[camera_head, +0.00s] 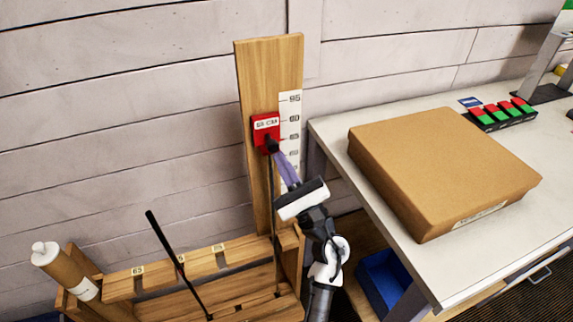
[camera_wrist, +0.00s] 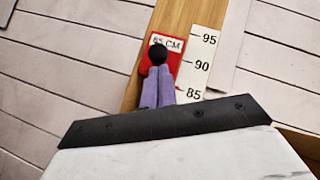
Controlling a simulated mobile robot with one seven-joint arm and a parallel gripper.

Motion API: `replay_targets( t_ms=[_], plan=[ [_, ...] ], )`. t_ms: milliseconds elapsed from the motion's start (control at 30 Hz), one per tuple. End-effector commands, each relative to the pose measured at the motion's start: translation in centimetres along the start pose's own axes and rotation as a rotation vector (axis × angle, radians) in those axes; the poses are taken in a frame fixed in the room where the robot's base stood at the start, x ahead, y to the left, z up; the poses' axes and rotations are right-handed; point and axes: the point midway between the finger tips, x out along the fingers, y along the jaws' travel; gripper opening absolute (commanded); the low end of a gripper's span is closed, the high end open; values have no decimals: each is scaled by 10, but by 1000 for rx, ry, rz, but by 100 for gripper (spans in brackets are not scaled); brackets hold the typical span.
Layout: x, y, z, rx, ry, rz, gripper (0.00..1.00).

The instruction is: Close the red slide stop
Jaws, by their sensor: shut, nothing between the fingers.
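The red slide stop (camera_head: 265,126) is a small red block with a white "85 CM" label, mounted on an upright wooden board beside a white scale. It also shows in the wrist view (camera_wrist: 171,57), with a black round knob or club end (camera_wrist: 157,54) in front of it. My gripper (camera_head: 271,149) is at the lower edge of the stop, its purple fingers (camera_wrist: 157,88) together just below the black end. Whether the fingers touch the stop or the black end I cannot tell. A thin dark shaft (camera_head: 273,200) runs down the board below the stop.
A wooden rack (camera_head: 200,265) stands below, with a dark club (camera_head: 170,250) leaning in it and a tube (camera_head: 60,268) at left. At right a white table (camera_head: 330,135) carries a cardboard box (camera_head: 440,160); a blue bin (camera_head: 385,278) sits below it.

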Motion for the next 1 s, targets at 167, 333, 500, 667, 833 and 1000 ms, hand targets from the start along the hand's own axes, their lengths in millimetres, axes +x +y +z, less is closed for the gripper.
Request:
replay_targets(
  t_ms=[167,333,500,667,833,1000],
  plan=[
    [0,0,0,0,0,0,0],
    [17,-12,17,-3,-4,0,0],
    [48,-35,49,-3,-6,0,0],
    [69,-50,70,-1,-4,1,0],
    [75,-54,76,0,-4,0,0],
    [75,-54,77,0,-7,0,0]
  ],
)
